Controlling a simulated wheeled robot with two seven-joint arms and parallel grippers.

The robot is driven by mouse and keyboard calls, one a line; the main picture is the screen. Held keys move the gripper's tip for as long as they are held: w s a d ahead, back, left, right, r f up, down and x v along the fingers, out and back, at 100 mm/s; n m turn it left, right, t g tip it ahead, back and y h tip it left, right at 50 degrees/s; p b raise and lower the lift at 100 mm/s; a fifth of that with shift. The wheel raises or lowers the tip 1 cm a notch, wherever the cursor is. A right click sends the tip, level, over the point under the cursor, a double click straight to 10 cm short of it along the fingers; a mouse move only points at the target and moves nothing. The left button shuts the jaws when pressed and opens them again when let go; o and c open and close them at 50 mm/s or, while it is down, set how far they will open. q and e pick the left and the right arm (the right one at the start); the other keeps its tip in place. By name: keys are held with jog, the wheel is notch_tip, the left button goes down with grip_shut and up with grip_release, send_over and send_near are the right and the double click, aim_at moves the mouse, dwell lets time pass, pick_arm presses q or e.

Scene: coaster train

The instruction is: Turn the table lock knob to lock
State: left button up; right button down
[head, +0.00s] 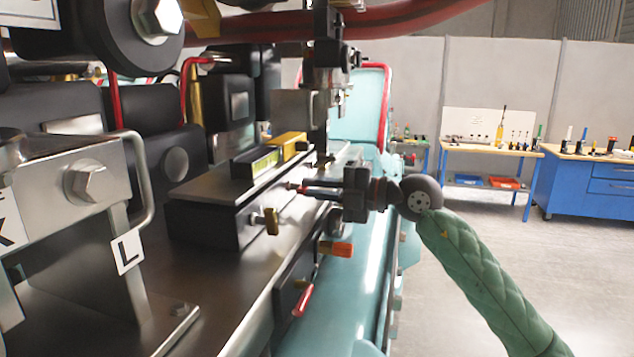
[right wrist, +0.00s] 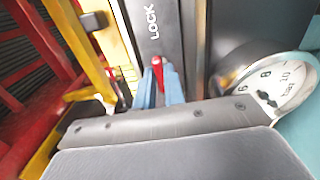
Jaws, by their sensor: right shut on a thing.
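The table lock knob shows in the right wrist view as a small red piece (right wrist: 157,70) just below the white word LOCK on a dark plate (right wrist: 155,25). My right gripper (right wrist: 160,92) has its two blue fingers shut on either side of this red knob. In the head view my right gripper (head: 299,188) reaches in from the right, its fingers pointing left at the side of the dark table block. The knob is mostly hidden by the fingers there, so I cannot tell its exact angle. My left gripper is not in view.
A brass knob (head: 271,221), an orange knob (head: 340,250) and a red handle (head: 303,299) sit close below my right gripper. A pressure gauge (right wrist: 282,88) is right of the fingers in the wrist view. Workbenches (head: 490,150) stand far back; the floor at right is clear.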

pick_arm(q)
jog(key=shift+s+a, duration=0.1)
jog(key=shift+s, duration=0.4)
pick_arm(e)
jog(key=shift+m, duration=0.3)
jog(key=c, duration=1.5)
grip_release()
jog(key=shift+w, duration=0.1)
jog(key=shift+d, duration=0.1)
jog(key=shift+d+f, duration=0.1)
jog(key=shift+d, duration=0.05)
jog(key=shift+s+d+f+b, duration=0.1)
jog(key=shift+s+d+b, duration=0.1)
jog(key=shift+d+b, duration=0.15)
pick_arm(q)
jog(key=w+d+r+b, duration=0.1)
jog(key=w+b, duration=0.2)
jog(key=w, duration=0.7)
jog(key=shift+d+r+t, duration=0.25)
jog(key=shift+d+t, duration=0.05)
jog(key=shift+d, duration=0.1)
pick_arm(e)
jog(key=shift+v, duration=3.35)
